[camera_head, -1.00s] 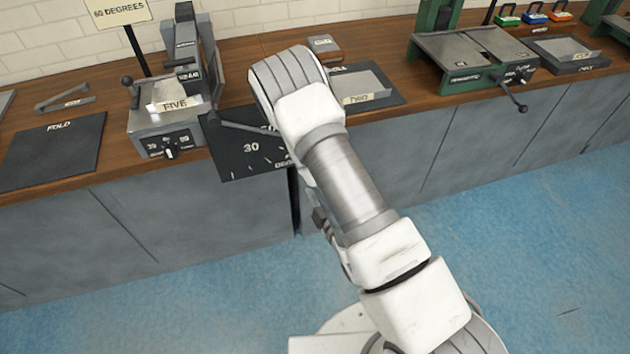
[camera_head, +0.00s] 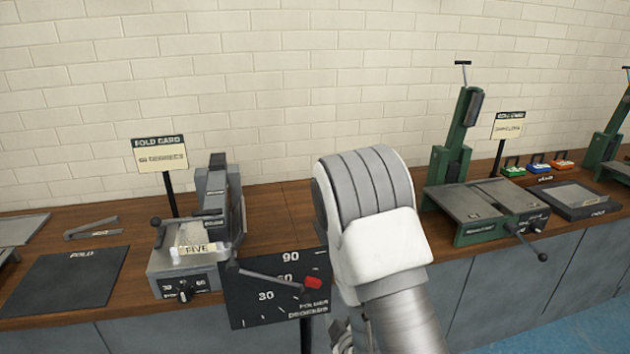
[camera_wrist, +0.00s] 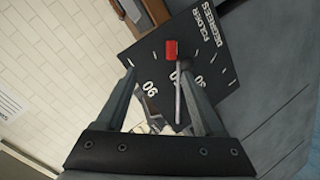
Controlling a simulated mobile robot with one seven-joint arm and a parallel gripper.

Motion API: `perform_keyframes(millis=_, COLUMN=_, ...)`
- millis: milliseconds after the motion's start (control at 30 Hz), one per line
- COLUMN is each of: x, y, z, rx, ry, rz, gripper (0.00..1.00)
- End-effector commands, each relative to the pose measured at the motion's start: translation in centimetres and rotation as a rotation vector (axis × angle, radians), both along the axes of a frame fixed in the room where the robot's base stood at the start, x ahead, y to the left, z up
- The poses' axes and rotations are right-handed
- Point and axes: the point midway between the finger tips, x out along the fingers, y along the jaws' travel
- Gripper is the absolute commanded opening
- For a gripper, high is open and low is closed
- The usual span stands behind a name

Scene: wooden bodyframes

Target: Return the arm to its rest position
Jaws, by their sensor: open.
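My arm (camera_head: 372,225) rises white and grey at the middle right in the head view, in front of the bench. My gripper (camera_wrist: 156,68) shows in the wrist view with its two dark fingers spread apart and nothing held between them. The red knob (camera_wrist: 171,50) of the folder's lever lies just beyond the fingertips, nearer the right finger; I cannot tell whether they touch. In the head view the red knob (camera_head: 313,283) ends a thin lever over the black degree board (camera_head: 250,306), between the 30 and 60 marks. The gripper's fingers are not clear there.
A green-framed machine (camera_head: 485,205) stands to the right. A dark FOLD mat (camera_head: 65,280) lies at left. A brick wall (camera_head: 270,80) closes the back.

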Motion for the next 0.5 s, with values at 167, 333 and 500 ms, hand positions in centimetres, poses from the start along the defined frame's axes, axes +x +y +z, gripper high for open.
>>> perform_keyframes(millis=167, x=1.3, y=-1.1, z=4.2, rx=0.118, ry=0.105, rz=-0.1, gripper=0.7)
perform_keyframes(millis=333, x=1.2, y=-2.3, z=8.0, rx=0.225, ry=0.21, rz=-0.189, gripper=0.7)
perform_keyframes(millis=500, x=0.0, y=-3.5, z=11.9, rx=0.323, ry=0.31, rz=-0.277, gripper=0.7)
